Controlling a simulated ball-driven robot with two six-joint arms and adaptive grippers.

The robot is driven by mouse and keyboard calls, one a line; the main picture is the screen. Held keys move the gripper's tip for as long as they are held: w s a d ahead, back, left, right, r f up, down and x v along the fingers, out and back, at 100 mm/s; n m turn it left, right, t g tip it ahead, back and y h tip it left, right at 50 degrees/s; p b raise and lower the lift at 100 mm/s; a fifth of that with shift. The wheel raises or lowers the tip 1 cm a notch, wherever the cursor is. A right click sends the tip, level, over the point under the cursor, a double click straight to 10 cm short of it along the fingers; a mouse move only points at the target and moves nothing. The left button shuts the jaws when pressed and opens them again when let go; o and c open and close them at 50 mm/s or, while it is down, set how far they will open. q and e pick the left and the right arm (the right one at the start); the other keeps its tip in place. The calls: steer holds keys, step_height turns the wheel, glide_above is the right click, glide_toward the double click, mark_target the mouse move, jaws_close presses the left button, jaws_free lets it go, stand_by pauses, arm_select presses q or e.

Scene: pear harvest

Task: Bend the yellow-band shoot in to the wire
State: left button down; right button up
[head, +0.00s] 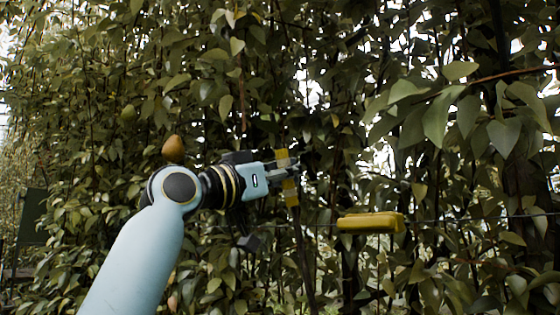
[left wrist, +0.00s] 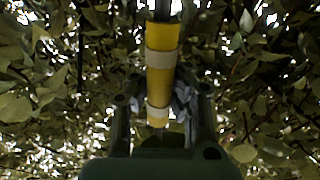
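The yellow-band shoot is a thin dark upright stem with a yellow wrap (head: 291,192) and paler strips across it. In the head view it stands near the middle, slightly tilted, and its lower stem runs down into the leaves. My left gripper (head: 287,172) is at the band. In the left wrist view the yellow band (left wrist: 160,75) runs between the fingers of my left gripper (left wrist: 160,105), with grey finger pads close against both sides; it looks shut on the shoot. The wire (head: 450,217) is a thin horizontal line, partly hidden by leaves. My right gripper is not in view.
A yellow bar-shaped piece (head: 370,222) sits at the wire, right of the shoot. A brownish pear (head: 173,149) shows just above my left arm's joint. Dense foliage fills both sides, with large leaves (head: 437,115) close on the right.

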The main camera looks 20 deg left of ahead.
arm_select(q)
steer(key=w+d+r+g+y+p, duration=0.1)
steer(key=w+d+p, duration=0.1)
steer(key=w+p, duration=0.2)
steer(key=w+d+r+g+y+p, duration=0.1)
steer(key=w+d+g+p, duration=0.1)
steer(key=w, duration=0.7)
steer(key=shift+w+d+r+n+p, duration=0.15)
steer(key=shift+w+d+n+p, duration=0.2)
steer(key=shift+p, duration=0.5)
steer(key=shift+s, duration=0.1)
steer(key=c, duration=1.1)
jaws_free()
steer(key=shift+a, duration=0.1)
steer(key=shift+c, duration=0.2)
steer(key=v, duration=1.2)
steer(key=shift+r, duration=0.15)
